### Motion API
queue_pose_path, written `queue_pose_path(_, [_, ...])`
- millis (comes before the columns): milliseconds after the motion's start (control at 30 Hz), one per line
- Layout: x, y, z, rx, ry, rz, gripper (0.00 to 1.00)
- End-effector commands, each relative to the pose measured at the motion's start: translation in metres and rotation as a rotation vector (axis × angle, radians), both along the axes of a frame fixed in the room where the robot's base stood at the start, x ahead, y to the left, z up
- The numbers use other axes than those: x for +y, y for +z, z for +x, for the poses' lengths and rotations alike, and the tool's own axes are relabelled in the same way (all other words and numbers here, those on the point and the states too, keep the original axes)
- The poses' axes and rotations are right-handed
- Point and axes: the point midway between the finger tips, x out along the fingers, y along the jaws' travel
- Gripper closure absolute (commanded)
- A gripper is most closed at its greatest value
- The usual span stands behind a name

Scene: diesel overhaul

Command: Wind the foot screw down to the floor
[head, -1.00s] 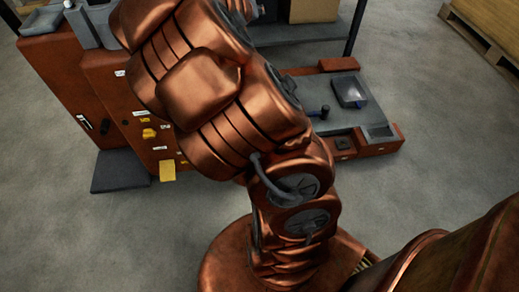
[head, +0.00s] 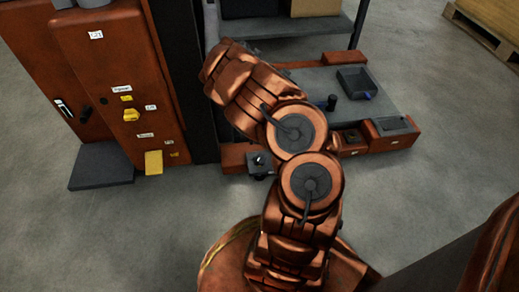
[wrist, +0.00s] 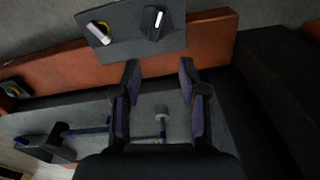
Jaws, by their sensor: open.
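My gripper (wrist: 160,78) shows in the wrist view with its two dark fingers apart and nothing between the tips. Just past the tips is a grey plate (wrist: 125,42) in front of a red rail. It carries a black knob with a white mark (wrist: 156,23) and a yellow-and-black knob with a white lever (wrist: 99,33). I cannot tell for sure which one is the foot screw. In the head view, a dark bracket with a small knob (head: 260,162) sits at the machine's front edge, left of my arm. My gripper is hidden there, and the screw's lower end is not visible.
A red cabinet (head: 118,80) with yellow parts stands left, with a dark mat (head: 101,166) before it. The machine's grey bed (head: 315,82) holds a dark tray (head: 356,83). A blue-handled tool (wrist: 85,131) lies near my fingers. The floor in front is clear.

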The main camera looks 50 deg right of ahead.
Motion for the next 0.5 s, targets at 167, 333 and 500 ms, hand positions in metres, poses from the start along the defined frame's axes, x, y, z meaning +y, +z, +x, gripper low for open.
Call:
queue_pose_path(167, [0.0057,-0.0157,-0.0121,0.037,0.002,0.029,0.57])
queue_pose_path(333, [0.0060,-0.0158,-0.0120,0.039,0.104,0.029,0.57])
queue_pose_path(500, [0.0062,-0.0174,-0.0114,0.039,0.273,0.025,0.57])
